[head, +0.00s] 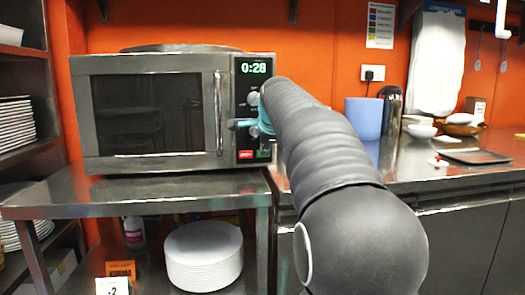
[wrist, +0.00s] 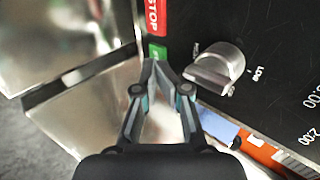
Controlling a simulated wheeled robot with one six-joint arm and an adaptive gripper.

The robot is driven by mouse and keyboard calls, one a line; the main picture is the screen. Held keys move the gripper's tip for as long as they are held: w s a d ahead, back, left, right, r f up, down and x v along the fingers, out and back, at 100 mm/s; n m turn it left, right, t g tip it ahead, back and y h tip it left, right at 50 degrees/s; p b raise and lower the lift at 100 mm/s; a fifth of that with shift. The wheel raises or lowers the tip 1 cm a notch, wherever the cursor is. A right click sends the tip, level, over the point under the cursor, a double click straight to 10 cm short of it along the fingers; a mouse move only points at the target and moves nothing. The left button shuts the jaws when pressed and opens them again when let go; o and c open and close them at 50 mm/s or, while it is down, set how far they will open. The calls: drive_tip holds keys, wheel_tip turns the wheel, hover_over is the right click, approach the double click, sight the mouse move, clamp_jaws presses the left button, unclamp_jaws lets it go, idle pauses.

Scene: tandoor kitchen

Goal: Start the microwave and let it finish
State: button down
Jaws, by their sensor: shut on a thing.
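The steel microwave (head: 150,115) stands on a steel shelf at left, its door shut and its display (head: 255,68) lit green, reading 0:28. Its control panel is partly hidden by my arm. My gripper (head: 240,124) is at the panel, right of the door handle (head: 217,110). In the wrist view, my gripper (wrist: 160,68) has its fingertips close together at the lower edge of the green button (wrist: 158,50). The red STOP button (wrist: 155,16) is just above it. A silver knob (wrist: 216,66) is to the right of the fingertips. What lies between the tips is hidden.
A steel counter (head: 450,172) at right carries a blue container (head: 363,118), bowls (head: 423,131) and a dark tray (head: 476,156). White plates (head: 203,258) are stacked below the microwave. More plates (head: 15,125) fill the left rack.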

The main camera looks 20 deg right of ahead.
drive_tip(key=a+v, duration=0.1)
drive_tip(key=v, duration=0.5)
drive_tip(key=shift+r, duration=0.1)
idle(0.3)
idle(0.3)
drive_tip(key=s+a+f+n+g+y, duration=0.1)
drive_tip(key=s+a+f+n, duration=0.95)
drive_tip(key=s, duration=0.35)
drive_tip(key=s+a+f+n+g, duration=0.1)
drive_tip(key=s+a+f+n, duration=0.2)
drive_tip(key=s+f, duration=0.6)
drive_tip(key=s+a+f+n+g+y, duration=0.1)
drive_tip(key=s+a+f+n, duration=0.2)
drive_tip(key=s+f+n, duration=0.4)
wheel_tip(320, 180, down, 3)
drive_tip(key=s, duration=0.2)
drive_tip(key=shift+s+a, duration=0.3)
drive_tip(key=shift+s, duration=0.1)
drive_tip(key=shift+f+n, duration=0.1)
drive_tip(key=shift+n, duration=0.15)
idle(2.7)
